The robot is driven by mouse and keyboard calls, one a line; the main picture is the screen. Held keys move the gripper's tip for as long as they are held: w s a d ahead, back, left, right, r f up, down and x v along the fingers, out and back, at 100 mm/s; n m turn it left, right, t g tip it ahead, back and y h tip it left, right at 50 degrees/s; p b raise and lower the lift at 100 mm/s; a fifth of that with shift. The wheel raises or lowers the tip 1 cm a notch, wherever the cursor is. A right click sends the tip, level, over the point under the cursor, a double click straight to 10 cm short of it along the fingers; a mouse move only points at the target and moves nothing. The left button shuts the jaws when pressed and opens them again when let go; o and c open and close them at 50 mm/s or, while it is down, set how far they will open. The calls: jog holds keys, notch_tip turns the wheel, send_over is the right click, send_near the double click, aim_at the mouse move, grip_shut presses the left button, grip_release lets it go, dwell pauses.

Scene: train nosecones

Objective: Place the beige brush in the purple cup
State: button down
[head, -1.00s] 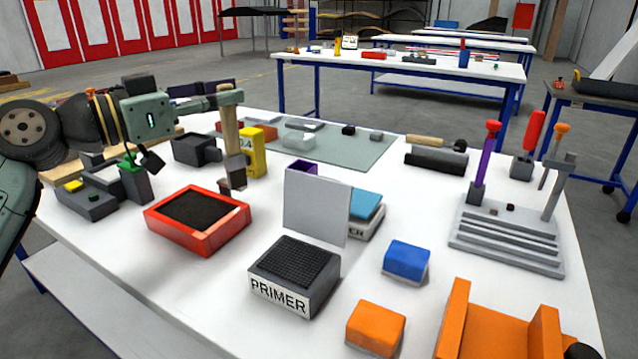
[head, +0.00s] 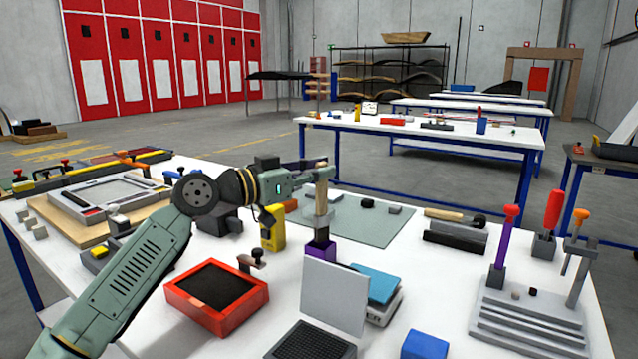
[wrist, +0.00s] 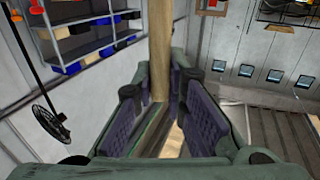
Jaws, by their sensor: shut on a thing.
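My gripper (head: 322,174) is shut on the upper part of the beige brush's wooden handle (head: 321,203). The handle also shows between the finger pads in the wrist view (wrist: 160,50). The brush hangs upright, with its grey ferrule just above the rim of the purple cup (head: 321,252). The cup stands on the white table, partly hidden behind an upright grey panel (head: 334,295).
A yellow block (head: 273,232) stands left of the cup. A red-rimmed tray (head: 217,318) lies in front to the left. A blue-topped device (head: 377,285) sits to the right. A grey-green mat (head: 375,225) lies behind. A stepped tool rack (head: 525,320) stands at the right.

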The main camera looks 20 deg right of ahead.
aim_at(317, 192)
jog(key=shift+f, duration=2.15)
jog(key=c, duration=1.6)
grip_release()
jog(key=shift+c, duration=0.2)
